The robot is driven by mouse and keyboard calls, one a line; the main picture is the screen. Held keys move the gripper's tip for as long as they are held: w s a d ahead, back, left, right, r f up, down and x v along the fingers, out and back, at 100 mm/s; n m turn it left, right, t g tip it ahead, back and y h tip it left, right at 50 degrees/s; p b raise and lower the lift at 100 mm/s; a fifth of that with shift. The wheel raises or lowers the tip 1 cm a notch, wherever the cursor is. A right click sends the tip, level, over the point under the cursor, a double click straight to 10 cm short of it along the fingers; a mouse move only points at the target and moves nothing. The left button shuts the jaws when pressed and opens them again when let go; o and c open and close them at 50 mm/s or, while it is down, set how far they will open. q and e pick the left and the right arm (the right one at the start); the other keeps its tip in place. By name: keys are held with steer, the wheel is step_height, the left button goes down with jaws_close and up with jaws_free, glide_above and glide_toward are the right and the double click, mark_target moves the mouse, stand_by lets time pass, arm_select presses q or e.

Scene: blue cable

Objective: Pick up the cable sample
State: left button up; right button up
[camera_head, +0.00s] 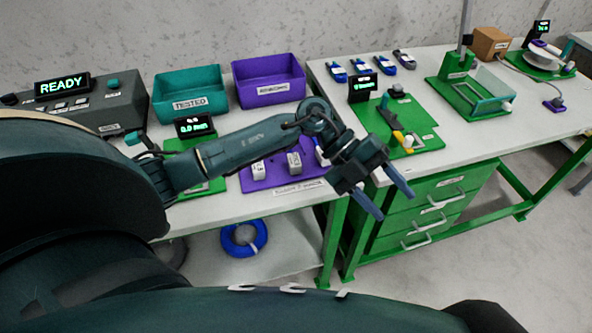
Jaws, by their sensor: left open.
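A blue-and-white piece (321,153), possibly the cable sample, shows on the purple mat (262,185), partly hidden by my left wrist. White pieces (294,162) stand beside it on the mat. A coil of blue cable (243,238) lies on the shelf under the table. I cannot tell which of these is the cable sample. My left gripper (394,204) is open and empty, past the mat's right side, with its fingers pointing down and right in front of the green drawers. My right gripper is not in view.
A teal bin (188,88) and a purple bin (268,70) stand at the back. A grey "READY" box (85,107) is at left. Green drawers (425,205) stand below.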

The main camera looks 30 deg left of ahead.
arm_select(q)
steer(key=w+a+r+n+t+y+b, duration=0.15)
steer(key=w+a+y, duration=0.35)
steer(key=a, duration=0.6)
steer(key=w+a+n+g+y, duration=0.1)
steer(key=w+a+n+y, duration=0.1)
steer(key=a+y, duration=0.75)
steer(key=h, duration=0.2)
glide_above(295, 161)
steer(key=shift+n+t, duration=0.25)
steer(key=f, duration=0.6)
steer(key=shift+w+d, duration=0.2)
steer(key=shift+s+a+f+p, duration=0.15)
steer(key=shift+f+p, duration=0.2)
steer(key=shift+f, duration=1.25)
steer(key=shift+s+a+f+p, duration=0.1)
steer(key=shift+f+p, duration=0.2)
steer(key=shift+f, duration=1.25)
steer(key=c, duration=1.1)
